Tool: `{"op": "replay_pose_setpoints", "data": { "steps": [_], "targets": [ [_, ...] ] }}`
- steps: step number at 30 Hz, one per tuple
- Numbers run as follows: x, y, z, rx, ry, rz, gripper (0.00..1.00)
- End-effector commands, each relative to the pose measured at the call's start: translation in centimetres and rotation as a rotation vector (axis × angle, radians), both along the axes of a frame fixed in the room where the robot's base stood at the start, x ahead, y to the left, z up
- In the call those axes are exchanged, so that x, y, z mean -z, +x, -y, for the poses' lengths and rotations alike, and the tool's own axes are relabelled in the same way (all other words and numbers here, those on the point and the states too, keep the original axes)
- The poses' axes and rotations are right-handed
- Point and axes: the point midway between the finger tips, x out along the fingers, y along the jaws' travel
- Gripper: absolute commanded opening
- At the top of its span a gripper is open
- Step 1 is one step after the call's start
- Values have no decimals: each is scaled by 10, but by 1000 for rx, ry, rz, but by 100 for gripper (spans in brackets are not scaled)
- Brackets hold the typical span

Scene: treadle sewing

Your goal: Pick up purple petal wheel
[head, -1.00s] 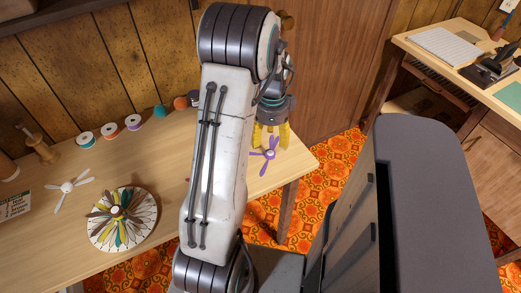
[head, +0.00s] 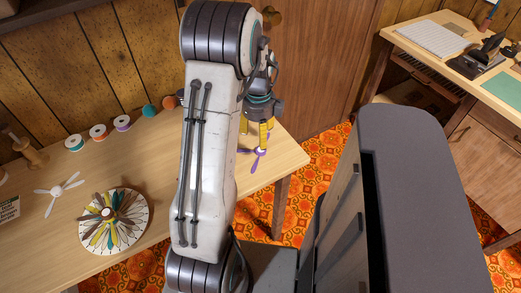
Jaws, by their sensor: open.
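The purple petal wheel (head: 257,161) lies near the right end of the wooden table, next to my arm. Only part of its petals shows; the rest is hidden behind my gripper and forearm. My gripper (head: 258,137) points down just above the wheel, with its yellow fingers apart. One finger is clear, and the other is partly covered by my arm. I cannot tell whether the fingers touch the wheel.
A white petal wheel (head: 59,192) and a round wheel with many coloured petals (head: 130,240) are on the left of the table (head: 160,160). Several thread spools (head: 98,131) line the wall side. A second desk (head: 415,35) stands at the right, across the orange patterned floor.

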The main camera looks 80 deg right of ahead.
Motion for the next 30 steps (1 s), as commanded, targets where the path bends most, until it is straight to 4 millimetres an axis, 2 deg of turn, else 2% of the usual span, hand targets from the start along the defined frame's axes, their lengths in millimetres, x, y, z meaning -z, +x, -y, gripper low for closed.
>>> {"op": "replay_pose_setpoints", "data": {
  "steps": [8,18,30],
  "targets": [
    [23,-2,-2,1,4,0,61],
    [60,-5,-4,-1,4,0,61],
    [66,-5,-4,-1,1,0,63]
  ]
}}
